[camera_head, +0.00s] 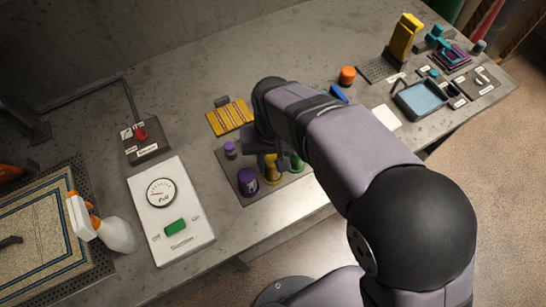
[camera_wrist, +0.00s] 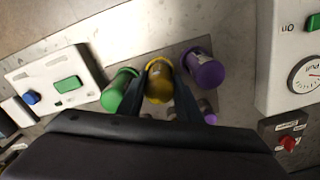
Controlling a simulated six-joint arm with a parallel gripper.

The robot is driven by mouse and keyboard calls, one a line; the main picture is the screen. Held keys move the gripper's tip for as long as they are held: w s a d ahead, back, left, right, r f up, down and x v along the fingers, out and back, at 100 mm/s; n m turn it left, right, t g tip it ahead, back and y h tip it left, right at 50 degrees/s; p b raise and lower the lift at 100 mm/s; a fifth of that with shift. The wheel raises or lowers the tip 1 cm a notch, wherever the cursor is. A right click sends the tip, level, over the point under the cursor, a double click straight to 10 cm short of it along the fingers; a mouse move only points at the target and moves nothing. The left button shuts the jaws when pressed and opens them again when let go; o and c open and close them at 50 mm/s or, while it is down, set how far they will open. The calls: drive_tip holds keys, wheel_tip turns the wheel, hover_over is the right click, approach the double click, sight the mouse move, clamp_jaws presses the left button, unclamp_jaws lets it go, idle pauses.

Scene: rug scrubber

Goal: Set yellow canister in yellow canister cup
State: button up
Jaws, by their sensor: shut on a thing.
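The yellow canister (camera_wrist: 158,82) is between the two dark fingers of my gripper (camera_wrist: 159,90) in the wrist view, and the fingers are shut on it. In the head view the yellow canister (camera_head: 270,172) shows below my wrist, over the grey plate (camera_head: 239,165), between the purple canister (camera_head: 248,181) and the green canister (camera_head: 297,163). My arm covers part of it. Its base is too small and shaded to tell whether it rests on the plate. I cannot make out a separate yellow canister cup.
The purple canister (camera_wrist: 205,70) and green canister (camera_wrist: 118,90) stand close on either side of my fingers. A small purple-topped piece (camera_head: 230,149) sits at the plate's back left. A white gauge box (camera_head: 170,212) and spray bottle (camera_head: 115,232) stand left.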

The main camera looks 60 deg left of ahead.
drive_tip(key=shift+f, duration=0.1)
drive_tip(key=o, duration=1.1)
wheel_tip(320, 180, up, 6)
drive_tip(key=shift+f+b, duration=0.2)
drive_tip(key=shift+b, duration=0.6)
drive_tip(key=shift+r, duration=0.85)
